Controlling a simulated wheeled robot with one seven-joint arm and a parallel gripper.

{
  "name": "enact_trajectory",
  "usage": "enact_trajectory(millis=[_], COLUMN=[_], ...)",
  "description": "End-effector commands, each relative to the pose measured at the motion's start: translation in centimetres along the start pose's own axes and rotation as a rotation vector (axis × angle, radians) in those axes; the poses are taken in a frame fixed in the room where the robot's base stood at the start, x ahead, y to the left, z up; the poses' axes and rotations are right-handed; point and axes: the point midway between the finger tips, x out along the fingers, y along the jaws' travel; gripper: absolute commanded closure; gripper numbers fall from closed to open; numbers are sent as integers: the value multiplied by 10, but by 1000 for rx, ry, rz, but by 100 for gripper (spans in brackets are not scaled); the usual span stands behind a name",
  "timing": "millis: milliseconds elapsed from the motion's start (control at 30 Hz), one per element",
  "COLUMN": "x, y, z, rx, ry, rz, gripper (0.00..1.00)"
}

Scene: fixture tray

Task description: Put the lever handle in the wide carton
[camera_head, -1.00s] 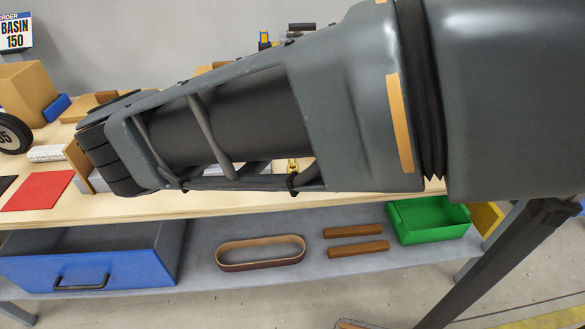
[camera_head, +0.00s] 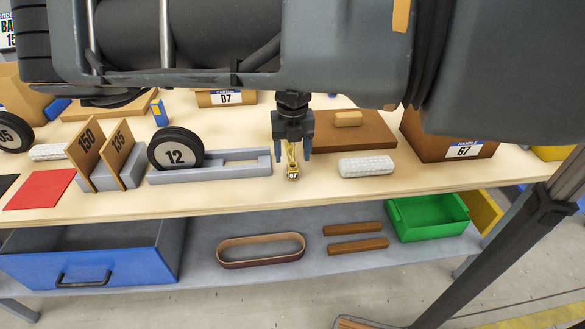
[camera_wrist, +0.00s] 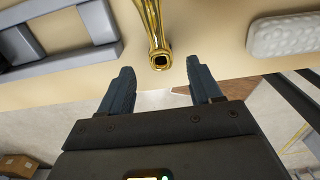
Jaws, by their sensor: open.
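The lever handle (camera_head: 292,164) is a shiny brass piece with a small 67 tag, on the table near its front edge. In the wrist view the handle (camera_wrist: 152,22) points its square-holed end toward me. My gripper (camera_head: 292,150) hangs over it, fingers down and open. In the wrist view the gripper (camera_wrist: 159,78) has the handle's end just beyond its fingertips, roughly centred between them and not held. A brown carton (camera_head: 433,140) with a HANDLE 67 label stands at the right. Another carton (camera_head: 212,98) labelled D7 stands at the back, partly hidden by my arm.
A grey slotted fixture (camera_head: 222,175) with a black wheel marked 12 (camera_head: 176,150) lies left of the handle. A white textured roll (camera_head: 366,167) and a brown board (camera_head: 350,135) are at right. Upright plates 150 (camera_head: 86,144) and 135 (camera_head: 122,149) stand further left.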

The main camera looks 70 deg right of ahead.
Motion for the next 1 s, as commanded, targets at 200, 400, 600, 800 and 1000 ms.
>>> enact_trajectory(millis=[200, 400, 600, 800, 1000], x=[30, 35, 34, 34, 34], y=[-1, -1, -1, -1, -1], z=[0, 0, 0, 0, 0], rx=[-1, 0, 0, 0, 0], ry=[2, 1, 1, 1, 1], rz=[-1, 0, -1, -1, -1], gripper=[36, 36, 50, 69, 88])
